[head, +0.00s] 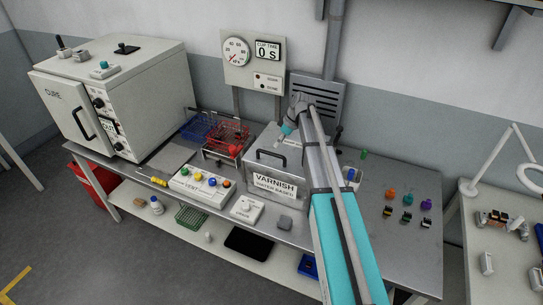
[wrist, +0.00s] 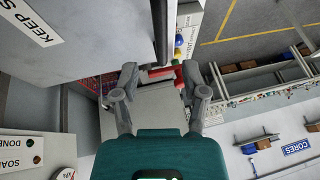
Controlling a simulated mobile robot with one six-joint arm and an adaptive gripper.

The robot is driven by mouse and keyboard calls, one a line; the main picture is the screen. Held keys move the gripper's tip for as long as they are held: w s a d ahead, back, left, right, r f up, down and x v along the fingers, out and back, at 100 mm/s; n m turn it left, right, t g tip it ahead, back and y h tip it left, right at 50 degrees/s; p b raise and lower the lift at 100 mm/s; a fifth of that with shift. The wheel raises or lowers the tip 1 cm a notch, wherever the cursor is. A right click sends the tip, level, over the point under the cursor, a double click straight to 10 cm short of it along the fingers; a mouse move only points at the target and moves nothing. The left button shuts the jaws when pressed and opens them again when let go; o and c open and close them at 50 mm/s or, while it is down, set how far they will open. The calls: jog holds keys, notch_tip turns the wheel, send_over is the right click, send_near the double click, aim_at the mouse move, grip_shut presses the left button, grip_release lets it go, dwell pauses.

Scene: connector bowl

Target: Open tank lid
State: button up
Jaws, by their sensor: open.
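The tank (head: 262,193) is a grey metal box with a VARNISH label, standing mid-bench in the head view. Its lid (head: 290,163) looks flat and shut, with a dark arched handle (head: 270,152) at the front. In the wrist view the lid (wrist: 95,40) fills the upper left, with part of a "KEEP S" label. A dark bar (wrist: 160,35), seemingly the handle, lies just beyond the fingertips. My gripper (wrist: 160,72) is open with nothing between its fingers. In the head view my gripper (head: 284,134) is above the tank's rear; its fingertips are hard to make out.
A red wire rack (head: 228,140) and a vent button box (head: 203,187) stand left of the tank. A white curing oven (head: 110,95) is at far left. A gauge panel (head: 252,62) stands behind. Small coloured connectors (head: 408,199) lie right of my arm, with clear bench around them.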

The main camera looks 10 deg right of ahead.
jog(key=shift+b+x, duration=2.15)
jog(key=shift+x, duration=0.55)
grip_shut()
